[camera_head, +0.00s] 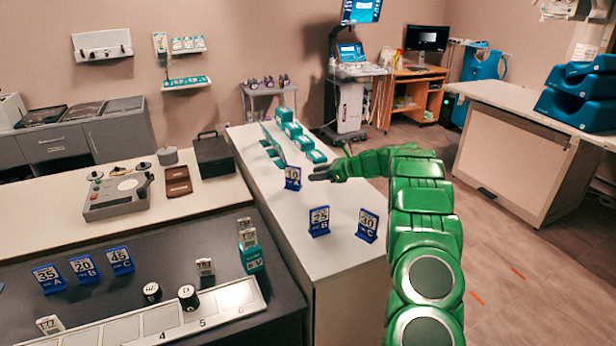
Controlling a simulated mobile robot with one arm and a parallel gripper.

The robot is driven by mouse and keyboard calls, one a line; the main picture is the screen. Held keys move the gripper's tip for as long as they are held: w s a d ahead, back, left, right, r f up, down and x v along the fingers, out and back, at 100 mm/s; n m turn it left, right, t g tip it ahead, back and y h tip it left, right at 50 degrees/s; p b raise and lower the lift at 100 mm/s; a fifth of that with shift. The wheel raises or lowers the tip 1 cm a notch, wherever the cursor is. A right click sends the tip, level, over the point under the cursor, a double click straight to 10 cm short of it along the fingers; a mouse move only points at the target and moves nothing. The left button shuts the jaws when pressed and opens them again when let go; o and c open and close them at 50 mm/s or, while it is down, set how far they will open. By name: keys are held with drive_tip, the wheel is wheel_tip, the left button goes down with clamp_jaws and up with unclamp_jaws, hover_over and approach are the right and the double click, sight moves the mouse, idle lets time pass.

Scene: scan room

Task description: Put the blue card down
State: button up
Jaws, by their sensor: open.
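A blue card marked 10 (293,178) stands upright on the white counter (345,195). My gripper (314,176), at the end of my green arm, is just to the right of this card, with its fingertips pointing left toward it. The jaws are open. A small gap seems to show between fingertips and card. Two more blue cards stand nearer on the same counter, one marked 25 B (319,222) and one marked 30 C (367,226).
Blue cards 35 A (48,277), 20 B (84,268) and 45 C (120,260) stand on the dark table (185,240). Several teal boxes (292,130) line the counter's far part. A numbered white strip (225,297) lies at the front. Bare counter lies around the near cards.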

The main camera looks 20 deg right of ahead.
drive_tip(key=shift+s+d+r, duration=0.25)
drive_tip(key=shift+s+d, duration=0.25)
drive_tip(key=w+a+r+m+t+h, duration=0.1)
drive_tip(key=w+r+m+t+h, duration=0.2)
drive_tip(key=r+m, duration=0.45)
drive_tip(key=w+r+m+t+h, duration=0.2)
drive_tip(key=w+r+m+h, duration=0.15)
drive_tip(key=r, duration=0.65)
drive_tip(key=s+r+m+h, duration=0.7)
drive_tip(key=s+r+m, duration=0.15)
drive_tip(key=m, duration=0.35)
drive_tip(key=s+a+f+m+g+y, duration=0.1)
drive_tip(key=s+a+f+m+g, duration=0.4)
drive_tip(key=s, duration=1.5)
drive_tip(key=s+a+f+m+g+y, duration=0.1)
drive_tip(key=s+a+f+m+g, duration=0.4)
drive_tip(key=s+a+m, duration=0.4)
drive_tip(key=s+a+f+m+g+y, duration=0.2)
drive_tip(key=s+a+f+m+g, duration=0.3)
drive_tip(key=s+a, duration=1.1)
drive_tip(key=s+m+g, duration=0.1)
drive_tip(key=s+m, duration=0.2)
drive_tip(key=s, duration=1.2)
drive_tip(key=shift+s+f, duration=0.2)
drive_tip(key=shift+s, duration=0.1)
